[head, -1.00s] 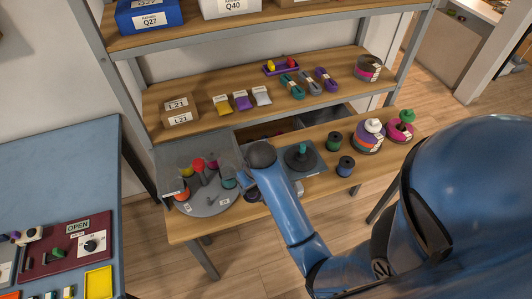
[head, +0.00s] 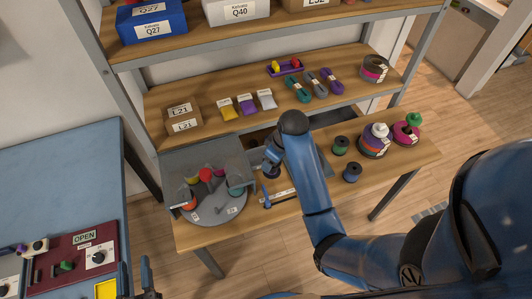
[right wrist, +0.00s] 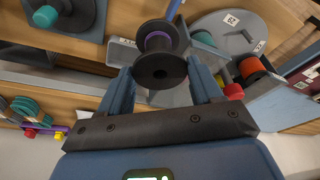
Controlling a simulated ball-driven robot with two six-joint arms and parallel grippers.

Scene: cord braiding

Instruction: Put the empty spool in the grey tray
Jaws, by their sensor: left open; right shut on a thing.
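The dark spool (right wrist: 160,65) has a purple band round its core, and in the right wrist view it sits between the two blue fingers of my right gripper (right wrist: 162,85). My right gripper is shut on it. In the head view the spool (head: 272,172) shows small beside my right arm, just right of the round grey machine. A grey tray-like shape (head: 338,117) lies at the back of the table under the shelf, partly hidden by my arm. My left gripper (head: 147,281) is open and empty at the bottom left, by the blue table.
The grey machine (head: 216,208) carries several coloured spools.

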